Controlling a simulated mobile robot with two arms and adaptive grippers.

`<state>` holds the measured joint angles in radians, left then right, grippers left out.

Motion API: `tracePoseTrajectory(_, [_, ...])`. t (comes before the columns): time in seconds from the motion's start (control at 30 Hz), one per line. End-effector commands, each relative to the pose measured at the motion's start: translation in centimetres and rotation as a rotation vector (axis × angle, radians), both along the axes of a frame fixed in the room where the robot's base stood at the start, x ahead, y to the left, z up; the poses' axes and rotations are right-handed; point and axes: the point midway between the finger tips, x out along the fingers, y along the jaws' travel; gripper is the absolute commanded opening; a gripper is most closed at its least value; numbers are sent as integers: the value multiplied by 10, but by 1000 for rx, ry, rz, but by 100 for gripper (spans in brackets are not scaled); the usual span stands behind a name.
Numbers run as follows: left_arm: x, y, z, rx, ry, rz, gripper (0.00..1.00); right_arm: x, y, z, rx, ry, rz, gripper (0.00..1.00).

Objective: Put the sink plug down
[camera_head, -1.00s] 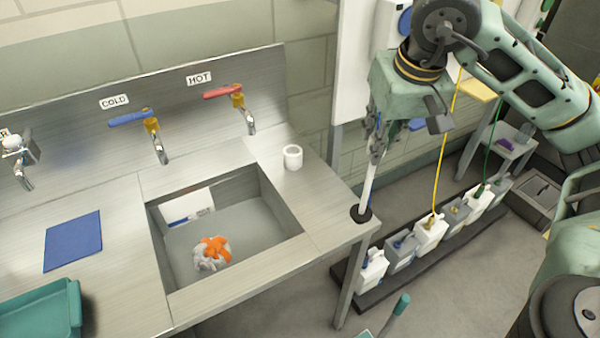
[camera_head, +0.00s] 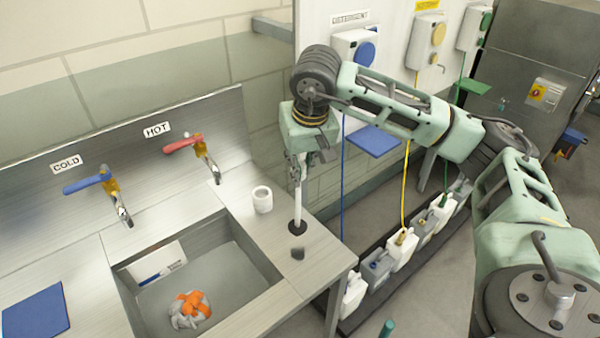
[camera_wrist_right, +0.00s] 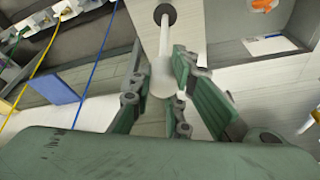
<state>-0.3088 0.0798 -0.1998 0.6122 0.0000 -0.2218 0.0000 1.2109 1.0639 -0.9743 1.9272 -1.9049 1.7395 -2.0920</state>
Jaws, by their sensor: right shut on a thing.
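The sink plug (camera_head: 298,205) is a white upright tube with a black round foot. My right gripper (camera_head: 299,168) is shut on its upper part. The foot appears a little above the steel counter, right of the sink basin (camera_head: 215,275), with a dark patch like its shadow just below. In the right wrist view the plug (camera_wrist_right: 165,38) points away between the fingers of my right gripper (camera_wrist_right: 160,80), black foot at the far end. My left gripper is not in view.
A white cup (camera_head: 262,199) stands on the counter just left of the plug. An orange and grey bundle (camera_head: 188,308) lies in the basin. Cold and hot taps rise behind it. The counter's right edge is close, with several jugs on a dark floor tray (camera_head: 375,300) beyond.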

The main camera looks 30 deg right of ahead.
Motion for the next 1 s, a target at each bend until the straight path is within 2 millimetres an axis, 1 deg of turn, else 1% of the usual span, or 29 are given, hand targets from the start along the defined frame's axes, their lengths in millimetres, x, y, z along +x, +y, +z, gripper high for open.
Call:
tracePoseTrajectory(0.1, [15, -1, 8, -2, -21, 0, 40, 2, 0, -8, -1, 2, -1, 0])
tracePoseTrajectory(0.23, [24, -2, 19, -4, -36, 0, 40, 1, 0, -27, -1, 3, -1, 0])
tracePoseTrajectory(0.3, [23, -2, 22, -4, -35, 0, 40, 1, 0, -36, -2, 2, -1, 0])
tracePoseTrajectory(0.4, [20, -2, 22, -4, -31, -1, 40, 2, 0, -41, 0, -2, 0, 0])
tracePoseTrajectory(0.6, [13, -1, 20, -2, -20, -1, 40, 2, 0, -41, 0, -2, 0, 0])
tracePoseTrajectory(0.73, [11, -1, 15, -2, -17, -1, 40, 2, 0, -46, 0, -2, 0, 0])
tracePoseTrajectory(0.77, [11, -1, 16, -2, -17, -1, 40, 2, 0, -45, -1, -2, 0, 18])
tracePoseTrajectory(0.97, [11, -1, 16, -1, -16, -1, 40, 2, 0, -44, 0, -1, 0, 35])
tracePoseTrajectory(1.0, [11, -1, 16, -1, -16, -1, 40, 2, 0, -44, 0, -1, 0, 35])
